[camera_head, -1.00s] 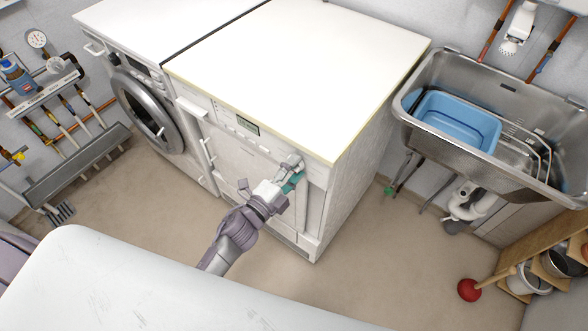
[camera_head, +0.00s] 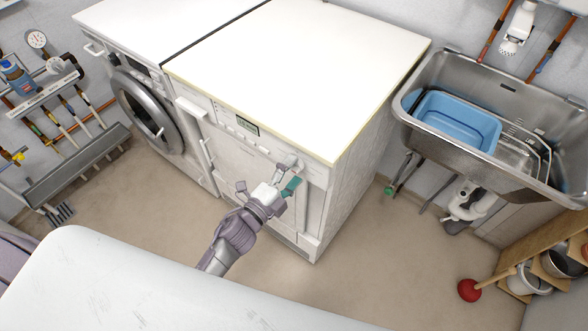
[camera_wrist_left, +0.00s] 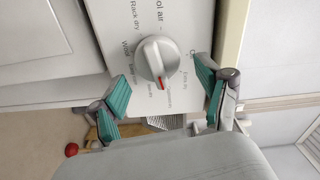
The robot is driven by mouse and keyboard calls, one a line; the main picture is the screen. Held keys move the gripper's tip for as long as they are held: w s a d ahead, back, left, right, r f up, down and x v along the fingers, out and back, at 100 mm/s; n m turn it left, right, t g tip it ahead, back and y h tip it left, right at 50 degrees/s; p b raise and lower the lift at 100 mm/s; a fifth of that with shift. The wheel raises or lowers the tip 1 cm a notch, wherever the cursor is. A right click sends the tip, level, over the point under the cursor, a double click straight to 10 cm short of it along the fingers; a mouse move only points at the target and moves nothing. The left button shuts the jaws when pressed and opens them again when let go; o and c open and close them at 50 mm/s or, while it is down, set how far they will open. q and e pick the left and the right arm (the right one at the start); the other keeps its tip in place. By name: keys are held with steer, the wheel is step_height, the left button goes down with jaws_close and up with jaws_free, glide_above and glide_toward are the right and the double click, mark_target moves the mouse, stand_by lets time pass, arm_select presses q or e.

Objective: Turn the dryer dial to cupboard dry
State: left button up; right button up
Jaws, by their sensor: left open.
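The dryer dial (camera_head: 293,162) is a light grey round knob at the right end of the dryer's front panel. In the left wrist view the dial (camera_wrist_left: 154,62) faces me, and its red mark points down and slightly right among small printed labels. "Rack dry" is readable at upper left; the wording by the red mark is too small to read surely. My left gripper (camera_head: 268,184) is open just in front of and below the dial. In the wrist view its teal-padded fingers (camera_wrist_left: 161,77) stand on either side of the dial, apart from it. My right gripper is not in view.
The dryer (camera_head: 300,70) has a clear white top, and a washing machine (camera_head: 145,105) stands left of it. A steel sink (camera_head: 440,160) with a blue tub (camera_head: 455,120) is at the right. A red plunger (camera_head: 469,290) lies near a wooden shelf. The floor in front is free.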

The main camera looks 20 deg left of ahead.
arm_select(q)
steer(key=v, duration=1.1)
steer(key=shift+s, duration=0.2)
